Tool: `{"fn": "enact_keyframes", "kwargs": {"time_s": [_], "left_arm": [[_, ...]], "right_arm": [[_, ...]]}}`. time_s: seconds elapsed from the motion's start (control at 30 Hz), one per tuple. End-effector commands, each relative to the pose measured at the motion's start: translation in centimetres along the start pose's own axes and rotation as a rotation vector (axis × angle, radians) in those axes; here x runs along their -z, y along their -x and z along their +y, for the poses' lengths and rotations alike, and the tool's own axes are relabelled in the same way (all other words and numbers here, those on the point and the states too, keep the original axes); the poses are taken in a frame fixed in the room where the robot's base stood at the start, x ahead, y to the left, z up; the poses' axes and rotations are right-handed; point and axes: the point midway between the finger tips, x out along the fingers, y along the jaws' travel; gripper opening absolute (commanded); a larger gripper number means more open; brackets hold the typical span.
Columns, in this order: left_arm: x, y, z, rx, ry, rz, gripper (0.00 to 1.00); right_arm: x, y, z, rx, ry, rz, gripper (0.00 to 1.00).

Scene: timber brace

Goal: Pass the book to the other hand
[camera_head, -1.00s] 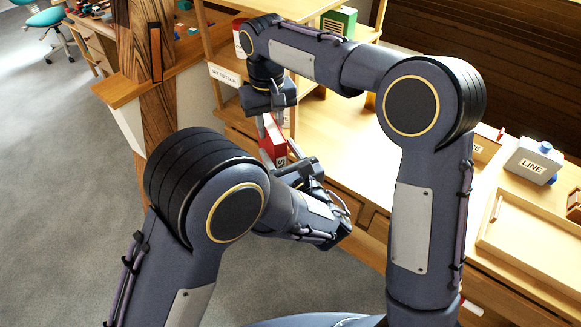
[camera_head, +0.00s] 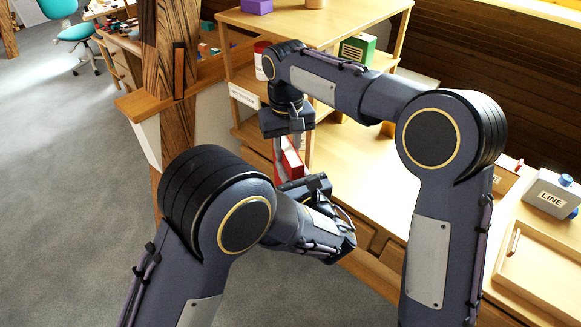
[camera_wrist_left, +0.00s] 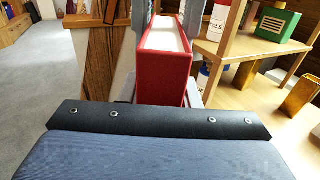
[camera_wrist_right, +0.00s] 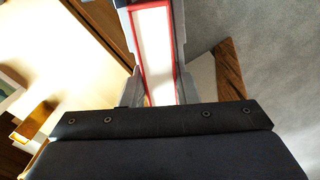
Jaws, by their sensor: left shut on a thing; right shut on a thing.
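The red book with white pages (camera_head: 292,158) is held between my two grippers, clear of the furniture. My left gripper (camera_head: 284,180) is shut on it from below, and the left wrist view shows the book's red cover and pale page edge (camera_wrist_left: 163,80) between the fingers. My right gripper (camera_head: 288,143) comes down from above and is also shut on the book. In the right wrist view the page edge with its red border (camera_wrist_right: 155,55) lies between the fingers. Part of the book is hidden by the grippers in the head view.
A wooden shelf unit (camera_head: 345,22) stands behind, with a green box (camera_head: 357,48) and a red-and-white can (camera_head: 262,60). A timber post (camera_head: 168,50) is left of the grippers. A grey LINE box (camera_head: 552,196) and a wooden tray (camera_head: 535,262) are at the right. The grey floor at left is open.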

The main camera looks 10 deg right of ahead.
Motion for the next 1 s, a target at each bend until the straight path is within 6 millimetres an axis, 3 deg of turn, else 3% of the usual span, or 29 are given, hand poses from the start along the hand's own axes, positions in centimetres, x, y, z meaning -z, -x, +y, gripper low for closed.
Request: {"fn": "enact_keyframes", "kwargs": {"time_s": [0.13, 0.17, 0.33, 0.67, 0.87, 1.0], "left_arm": [[0.0, 0.0, 0.0, -0.001, 0.001, 0.0, 0.0], [-0.2, 0.0, 0.0, -0.002, 0.003, -0.003, 0.0], [-0.1, 0.0, 0.0, -0.002, 0.003, -0.003, 0.0], [-0.1, 0.0, 0.0, -0.002, 0.002, -0.002, 0.0], [-0.1, 0.0, 0.0, -0.002, 0.002, -0.002, 0.0], [-0.1, 0.0, 0.0, -0.002, 0.002, -0.002, 0.0]], "right_arm": [[-0.1, 0.1, -0.3, 0.006, -0.006, 0.0, 0.0], [-0.1, 0.1, -0.3, 0.006, -0.006, 0.0, 0.31], [-0.1, 0.1, -0.2, 0.005, -0.005, -0.001, 0.53], [0.0, 0.3, -0.1, 0.003, -0.004, 0.0, 0.53], [0.1, 3.1, -0.2, 0.005, -0.004, 0.003, 0.53], [0.1, 6.2, -0.2, 0.005, -0.004, 0.004, 0.53]]}}
